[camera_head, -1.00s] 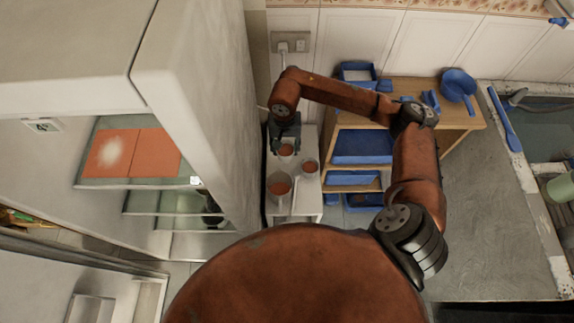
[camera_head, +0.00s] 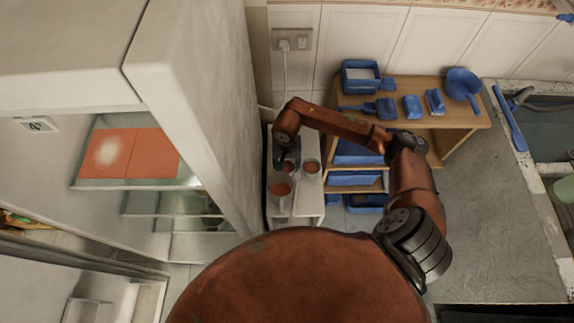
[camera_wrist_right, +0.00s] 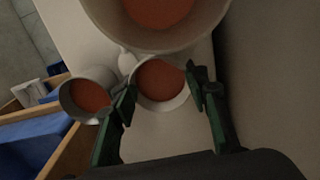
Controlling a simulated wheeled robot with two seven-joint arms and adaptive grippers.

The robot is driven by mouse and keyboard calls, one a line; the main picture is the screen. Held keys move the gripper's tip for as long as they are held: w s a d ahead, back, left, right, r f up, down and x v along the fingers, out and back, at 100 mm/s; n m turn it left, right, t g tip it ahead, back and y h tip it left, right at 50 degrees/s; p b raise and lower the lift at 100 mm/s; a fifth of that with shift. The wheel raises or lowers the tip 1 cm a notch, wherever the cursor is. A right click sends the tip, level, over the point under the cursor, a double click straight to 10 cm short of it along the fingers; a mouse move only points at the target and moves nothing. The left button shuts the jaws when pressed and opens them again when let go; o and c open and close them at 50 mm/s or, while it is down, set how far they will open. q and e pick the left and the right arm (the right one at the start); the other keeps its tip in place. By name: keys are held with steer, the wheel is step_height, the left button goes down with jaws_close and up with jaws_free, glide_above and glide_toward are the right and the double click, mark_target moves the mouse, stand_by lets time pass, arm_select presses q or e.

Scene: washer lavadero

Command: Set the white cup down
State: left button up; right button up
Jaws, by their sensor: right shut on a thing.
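My right gripper (camera_wrist_right: 161,97) is shut on a white cup (camera_wrist_right: 160,83) with reddish-brown contents. In the head view the held cup (camera_head: 288,167) is partly covered by my gripper (camera_head: 286,160). It looks upright over the narrow white stand (camera_head: 308,203); I cannot tell whether its base touches the top. A larger pale cup (camera_head: 281,188) stands close by, nearer the bottom of the head view, and fills the top of the wrist view (camera_wrist_right: 155,28). A smaller cup (camera_head: 311,168) stands to the right; it also shows in the wrist view (camera_wrist_right: 86,95). My left gripper is not in view.
The open fridge (camera_head: 195,110) rises close on the left of the stand. A wooden shelf unit (camera_head: 437,122) with blue trays and tools stands to the right. A wall socket (camera_head: 292,40) with a cable is behind.

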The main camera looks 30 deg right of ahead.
steer(key=shift+f, duration=0.1)
steer(key=o, duration=1.3)
steer(key=shift+c, duration=0.2)
